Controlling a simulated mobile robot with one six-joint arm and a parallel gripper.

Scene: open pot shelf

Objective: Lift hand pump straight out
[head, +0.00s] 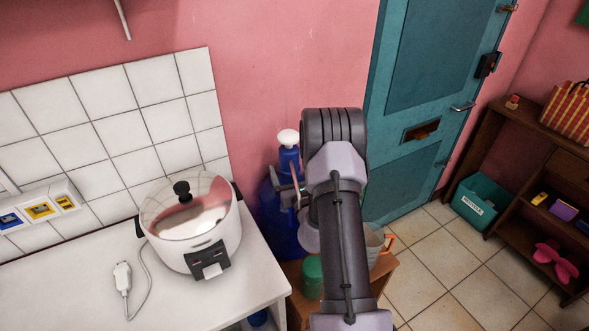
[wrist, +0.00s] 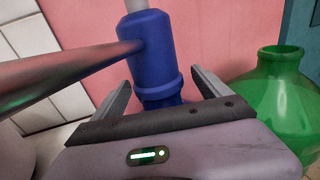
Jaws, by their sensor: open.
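The hand pump (head: 289,155) is blue with a white top and stands upright on a large blue water jug (head: 278,225) against the pink wall. In the wrist view the blue pump body (wrist: 158,62) rises between my two fingers, with its spout (wrist: 70,75) reaching left across the picture. My gripper (wrist: 163,90) is open, with one finger on each side of the pump's lower body. I cannot tell whether either finger touches it. In the head view my gripper (head: 290,188) is at the pump's lower part, and my arm hides much around it.
A white rice cooker (head: 208,238) with a glass lid stands on the white counter (head: 75,290) at left. A green bottle (wrist: 275,108) stands close to the right finger. A green container (head: 312,275) sits below my arm. Floor at right is clear before the teal door (head: 425,70).

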